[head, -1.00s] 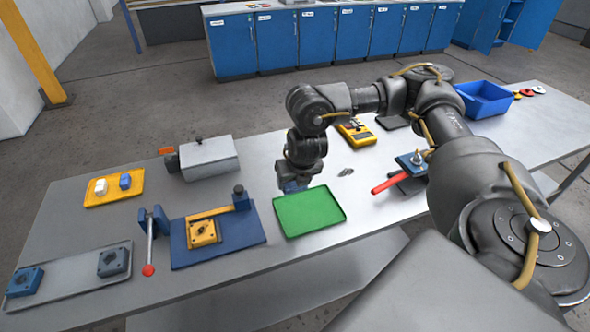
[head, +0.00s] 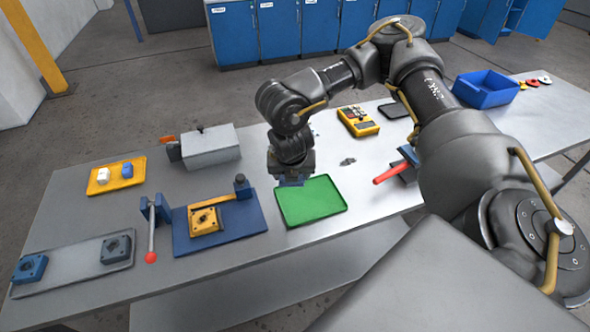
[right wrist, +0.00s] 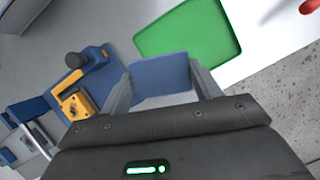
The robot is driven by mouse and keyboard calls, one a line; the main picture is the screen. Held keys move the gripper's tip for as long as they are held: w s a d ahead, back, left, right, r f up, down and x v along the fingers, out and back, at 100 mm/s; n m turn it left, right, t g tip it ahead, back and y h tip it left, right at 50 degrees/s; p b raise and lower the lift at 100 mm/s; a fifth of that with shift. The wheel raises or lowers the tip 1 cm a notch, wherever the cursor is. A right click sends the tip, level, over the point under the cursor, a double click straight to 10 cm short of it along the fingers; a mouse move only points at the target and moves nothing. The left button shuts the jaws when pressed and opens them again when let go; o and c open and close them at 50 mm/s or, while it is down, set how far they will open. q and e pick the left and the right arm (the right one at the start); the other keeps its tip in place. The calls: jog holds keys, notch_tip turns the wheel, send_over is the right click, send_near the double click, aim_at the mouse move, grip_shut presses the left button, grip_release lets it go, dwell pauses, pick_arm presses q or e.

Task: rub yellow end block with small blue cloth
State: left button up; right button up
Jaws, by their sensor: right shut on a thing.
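The yellow end block (head: 206,221) sits on a blue fixture plate (head: 250,231), a yellow bar beside it. It also shows at the left of the right wrist view (right wrist: 76,103). My right gripper (head: 290,181) is just behind the far left part of the green tray, right of the block and apart from it. In the right wrist view it (right wrist: 163,90) is shut on the small blue cloth (right wrist: 160,75), which stands out flat between the fingers. In the head view the cloth is mostly hidden under the gripper. My left gripper is not in view.
The green tray (head: 311,203) lies right of the fixture. A red-tipped lever (head: 151,230) stands left of it. A grey lidded box (head: 210,150) and a yellow tray (head: 103,187) are behind. A red handle (head: 390,173) and a blue bin (head: 486,92) are to the right.

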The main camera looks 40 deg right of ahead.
jog(key=s+a+r+m+g+y, duration=0.1)
jog(key=a+m, duration=0.3)
jog(key=m, duration=0.5)
jog(key=s+a+r+m+g+y+b, duration=0.1)
jog(key=a+r+m+g, duration=0.3)
jog(key=m, duration=0.6)
jog(key=s+a+r+m+g, duration=0.3)
jog(key=a+m, duration=0.1)
jog(key=m, duration=0.5)
jog(key=shift+a+y, duration=0.35)
jog(key=shift+y, duration=0.05)
